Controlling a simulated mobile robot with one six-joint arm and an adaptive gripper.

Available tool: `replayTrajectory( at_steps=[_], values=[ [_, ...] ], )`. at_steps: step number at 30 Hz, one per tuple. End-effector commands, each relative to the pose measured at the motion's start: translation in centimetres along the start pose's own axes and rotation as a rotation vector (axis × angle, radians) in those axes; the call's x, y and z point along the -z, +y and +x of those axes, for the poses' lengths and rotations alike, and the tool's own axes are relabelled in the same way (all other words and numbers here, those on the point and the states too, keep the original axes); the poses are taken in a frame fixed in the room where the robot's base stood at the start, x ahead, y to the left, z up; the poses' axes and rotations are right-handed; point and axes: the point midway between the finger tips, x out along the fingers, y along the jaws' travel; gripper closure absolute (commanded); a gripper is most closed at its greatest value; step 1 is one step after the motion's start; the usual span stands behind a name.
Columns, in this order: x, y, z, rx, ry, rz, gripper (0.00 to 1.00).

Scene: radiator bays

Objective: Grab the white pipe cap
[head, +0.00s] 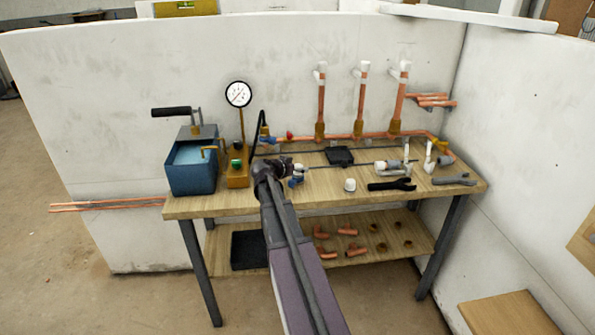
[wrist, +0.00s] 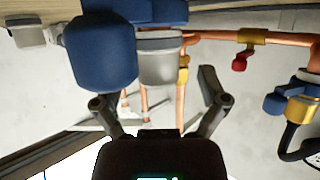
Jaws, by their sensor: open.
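A small white pipe cap (head: 350,185) stands on the workbench top, right of my gripper (head: 272,167) in the head view. A blue fitting with a white end (head: 299,172) lies between them, close to my gripper. In the wrist view my gripper (wrist: 155,95) has its fingers apart with nothing held. A blue rounded part (wrist: 100,52) and a pale grey-white cylinder (wrist: 160,57) show large beyond the fingers. A smaller whitish piece (wrist: 36,32) is at the upper left; I cannot tell whether it is the cap.
Copper pipes (head: 321,103) with white tops rise behind the workbench (head: 325,195). A blue tank (head: 192,160) and gauge (head: 238,94) stand left. A black wrench (head: 391,185) lies right of the cap. Fittings lie on the lower shelf (head: 290,258).

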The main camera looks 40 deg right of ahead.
Motion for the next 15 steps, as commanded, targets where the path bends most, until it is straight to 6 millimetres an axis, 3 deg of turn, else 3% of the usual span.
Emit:
replayTrajectory(
  at_steps=[6, 8, 14, 15],
  values=[
    [-0.01, -0.01, -0.02, 0.0, 0.0, 0.0, 0.07],
    [-0.01, -0.01, -0.02, 0.0, 0.0, 0.0, 0.22],
    [-0.01, -0.01, -0.02, 0.0, 0.0, 0.0, 0.81],
    [-0.01, 0.0, -0.02, 0.0, 0.0, 0.0, 0.81]
  ],
)
